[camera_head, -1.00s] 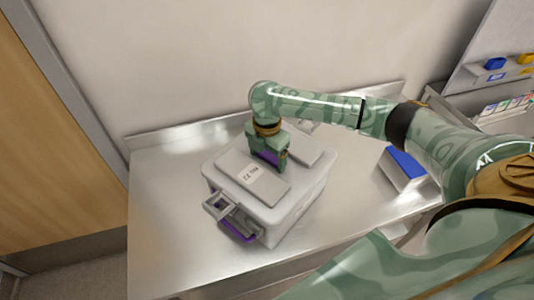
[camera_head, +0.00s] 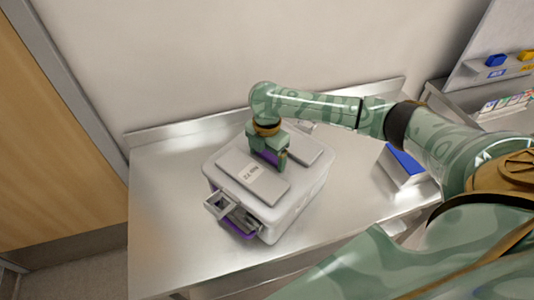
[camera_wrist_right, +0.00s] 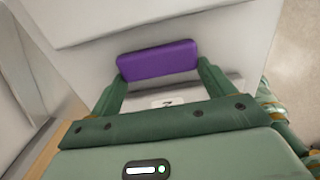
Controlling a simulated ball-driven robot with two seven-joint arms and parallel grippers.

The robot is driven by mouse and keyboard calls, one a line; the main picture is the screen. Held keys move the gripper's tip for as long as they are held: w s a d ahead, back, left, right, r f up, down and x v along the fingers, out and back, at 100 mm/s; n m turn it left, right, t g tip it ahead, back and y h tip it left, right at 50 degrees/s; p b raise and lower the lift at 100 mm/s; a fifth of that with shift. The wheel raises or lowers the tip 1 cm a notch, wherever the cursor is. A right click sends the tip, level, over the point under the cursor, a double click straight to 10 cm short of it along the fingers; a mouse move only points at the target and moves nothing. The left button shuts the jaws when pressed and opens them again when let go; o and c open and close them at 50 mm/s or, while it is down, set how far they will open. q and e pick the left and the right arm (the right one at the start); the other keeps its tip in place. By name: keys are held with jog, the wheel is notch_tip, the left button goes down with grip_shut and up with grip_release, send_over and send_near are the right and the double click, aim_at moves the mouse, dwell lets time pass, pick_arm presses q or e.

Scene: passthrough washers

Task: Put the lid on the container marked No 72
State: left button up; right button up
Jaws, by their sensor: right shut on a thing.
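The pale grey lid (camera_head: 232,163), with a white label (camera_head: 250,172) that reads upside down as No 72, lies level over the white container (camera_head: 290,222). Whether it is fully seated all round, I cannot tell. My right gripper (camera_head: 270,157) is over the middle of the lid, shut on its purple handle (camera_wrist_right: 158,60), which shows between the fingers in the right wrist view. A grey latch frame (camera_head: 216,204) and a purple part (camera_head: 238,229) stick out at the container's front left. My left gripper is not in view.
The container stands on a steel table (camera_head: 165,235) with a low back rim by the wall. A blue and white box (camera_head: 404,166) stands to the right. Shelves with small blue and yellow items are at the far right. The table's left side is clear.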

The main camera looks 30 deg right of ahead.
jog(key=shift+f, duration=0.65)
dwell(0.4)
jog(key=o, duration=1.5)
jog(key=shift+c, duration=0.2)
notch_tip(320, 180, up, 7)
jog(key=p, duration=0.9)
